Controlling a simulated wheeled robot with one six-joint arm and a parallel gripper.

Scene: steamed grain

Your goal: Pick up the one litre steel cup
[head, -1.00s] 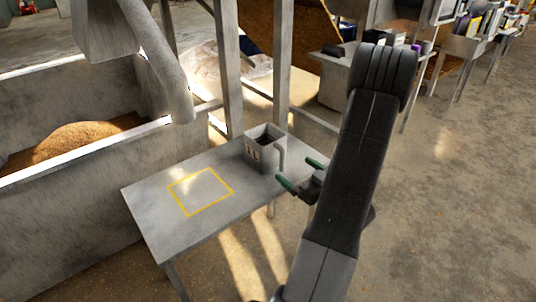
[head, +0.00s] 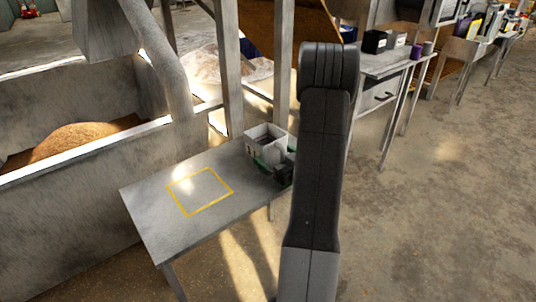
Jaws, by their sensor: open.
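The fingers are open. My wrist and arm hide the cup's right side and handle, so I cannot tell whether the fingers touch it.
A yellow square outline (head: 201,191) marks the clear tabletop left of the cup. Metal posts (head: 229,85) rise just behind the table. A trough (head: 60,190) with brown grain (head: 75,143) stands left. A bench with boxes (head: 375,42) is at the back right.

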